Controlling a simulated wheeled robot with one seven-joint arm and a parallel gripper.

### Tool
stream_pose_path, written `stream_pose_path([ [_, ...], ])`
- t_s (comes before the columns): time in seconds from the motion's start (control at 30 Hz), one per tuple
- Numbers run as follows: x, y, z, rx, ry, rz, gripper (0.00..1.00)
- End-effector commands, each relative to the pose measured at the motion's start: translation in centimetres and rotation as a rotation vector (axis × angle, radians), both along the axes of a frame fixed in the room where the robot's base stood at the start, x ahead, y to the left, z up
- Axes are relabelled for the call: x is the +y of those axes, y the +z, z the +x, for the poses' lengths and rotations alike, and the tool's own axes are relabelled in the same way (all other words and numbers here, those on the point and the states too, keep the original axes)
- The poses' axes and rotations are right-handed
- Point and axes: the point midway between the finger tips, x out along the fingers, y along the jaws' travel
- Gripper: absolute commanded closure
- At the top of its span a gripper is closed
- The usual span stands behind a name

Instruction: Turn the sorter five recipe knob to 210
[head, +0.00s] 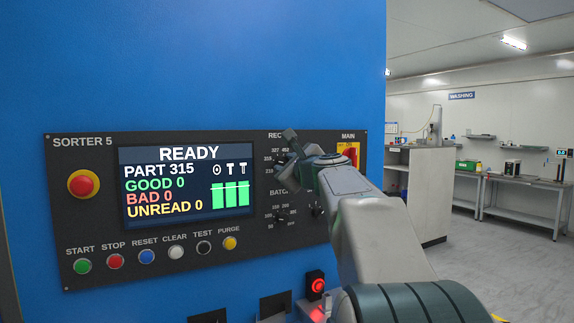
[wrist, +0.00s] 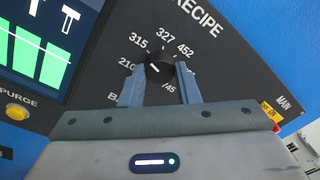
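The recipe knob (wrist: 160,68) is a small black dial with a white mark, below the word RECIPE in the wrist view. Its number ring shows 210, 315, 327, 452 and a partly hidden number ending in 45. The white mark lies on the knob's left side, around the 210 side; its exact setting is hard to read. The sorter 5 screen (head: 187,184) reads READY and PART 315. My gripper (wrist: 160,72) is at the knob, one finger on each side, with slight gaps that seem to show between fingers and knob. In the head view my gripper (head: 290,143) hides much of the recipe dial.
The black control panel (head: 95,225) carries a red emergency button (head: 84,184) and a row of coloured push buttons along the bottom. A batch knob (head: 281,217) sits below, and the red-and-yellow main switch (head: 349,157) is close at the right.

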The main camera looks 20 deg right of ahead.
Motion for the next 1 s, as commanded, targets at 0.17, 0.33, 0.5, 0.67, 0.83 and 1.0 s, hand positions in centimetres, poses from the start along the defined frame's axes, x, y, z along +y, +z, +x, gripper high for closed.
stream_pose_path([
  [0.17, -0.01, -0.06, -0.01, 0.000, 0.000, -0.005, 0.94],
  [0.33, -0.01, -0.23, -0.01, -0.001, 0.000, -0.046, 0.94],
  [0.5, -0.03, -0.45, 0.00, -0.005, -0.001, -0.136, 0.94],
  [0.67, -0.04, -0.64, 0.02, -0.009, -0.001, -0.265, 0.93],
  [0.83, -0.02, -0.66, 0.00, -0.016, -0.001, -0.421, 0.93],
  [1.0, -0.03, -0.68, 0.04, -0.019, 0.000, -0.571, 0.93],
])
